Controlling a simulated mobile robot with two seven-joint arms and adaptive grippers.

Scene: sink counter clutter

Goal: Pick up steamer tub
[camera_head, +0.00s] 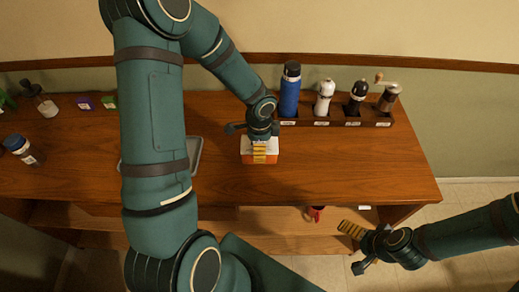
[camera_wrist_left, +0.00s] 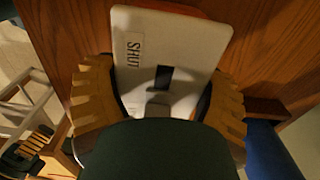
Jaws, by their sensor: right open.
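A box with a white top and an orange lower part, which looks like the steamer tub (camera_head: 246,144), stands on the wooden counter below the middle of the head view. In the left wrist view its pale lid (camera_wrist_left: 190,42) carries a "SHUT" label and a dark slot. My left gripper (camera_head: 259,152) is over it; in the left wrist view its yellow fingers (camera_wrist_left: 160,105) are spread wide, one at each side of the lid. Whether they touch it is unclear. My right gripper (camera_head: 354,246) is open and empty, past the front edge at the lower right.
A wooden rack (camera_head: 335,120) behind the tub holds a blue bottle (camera_head: 290,97), a white mill (camera_head: 324,97), a dark mill (camera_head: 357,95) and a grinder (camera_head: 389,98). A grey tray (camera_head: 194,158) is partly behind my left arm. A red mug (camera_head: 316,213) is below the counter. The counter's right is clear.

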